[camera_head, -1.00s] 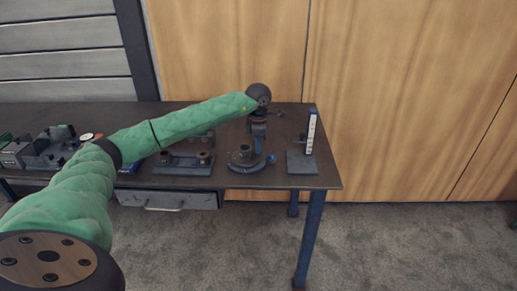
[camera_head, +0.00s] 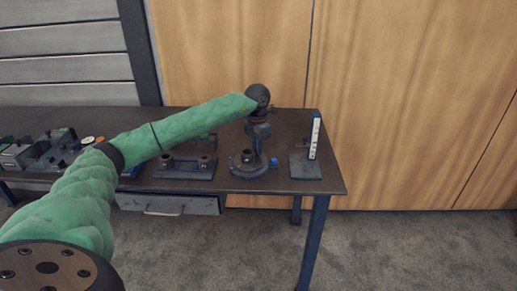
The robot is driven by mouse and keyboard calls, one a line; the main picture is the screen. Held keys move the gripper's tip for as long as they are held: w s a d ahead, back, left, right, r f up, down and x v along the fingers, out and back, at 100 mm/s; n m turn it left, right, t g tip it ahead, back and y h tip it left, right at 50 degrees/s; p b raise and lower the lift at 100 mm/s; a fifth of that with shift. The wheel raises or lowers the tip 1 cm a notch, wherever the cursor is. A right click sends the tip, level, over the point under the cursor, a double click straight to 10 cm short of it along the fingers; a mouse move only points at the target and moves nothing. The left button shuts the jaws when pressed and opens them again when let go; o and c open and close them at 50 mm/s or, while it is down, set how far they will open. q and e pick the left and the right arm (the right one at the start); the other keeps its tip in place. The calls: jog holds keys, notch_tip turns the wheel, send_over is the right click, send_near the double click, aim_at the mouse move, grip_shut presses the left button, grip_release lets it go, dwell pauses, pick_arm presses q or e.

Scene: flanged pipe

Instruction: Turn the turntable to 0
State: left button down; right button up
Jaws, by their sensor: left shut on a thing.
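The turntable (camera_head: 249,171) is a dark round base with a short raised hub on top, standing near the front edge of the dark table. A blue knob (camera_head: 274,162) sticks out at its right side. My left gripper (camera_head: 259,146) comes down from above at the turntable's back right and is shut on a part of it. The exact part in the jaws is too small to make out, and so are any scale marks. My right gripper is not in view.
The table (camera_head: 327,184) ends just right of an upright white scale (camera_head: 314,138) on a dark base. A dark fixture with two posts (camera_head: 185,172) stands left of the turntable. A drawer (camera_head: 168,204) hangs below. Bins and parts sit at far left.

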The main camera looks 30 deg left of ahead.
pick_arm(q)
jog(key=shift+a+n+b, duration=0.3)
jog(key=shift+a+n, duration=0.15)
jog(key=shift+n, duration=0.55)
jog(key=shift+a+n, duration=0.45)
jog(key=shift+n, duration=0.75)
jog(key=shift+a+r+n+b, duration=0.1)
jog(key=shift+a+n+b, duration=0.15)
jog(key=shift+n, duration=0.25)
jog(key=shift+s+a+n, duration=0.2)
jog(key=shift+a+n, duration=0.2)
jog(key=shift+n, duration=0.8)
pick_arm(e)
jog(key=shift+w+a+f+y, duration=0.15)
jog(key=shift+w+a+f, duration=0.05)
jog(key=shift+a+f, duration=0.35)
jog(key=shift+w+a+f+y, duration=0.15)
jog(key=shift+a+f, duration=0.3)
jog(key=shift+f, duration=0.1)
pick_arm(q)
jog(key=shift+a+n, duration=0.15)
jog(key=shift+n, duration=0.15)
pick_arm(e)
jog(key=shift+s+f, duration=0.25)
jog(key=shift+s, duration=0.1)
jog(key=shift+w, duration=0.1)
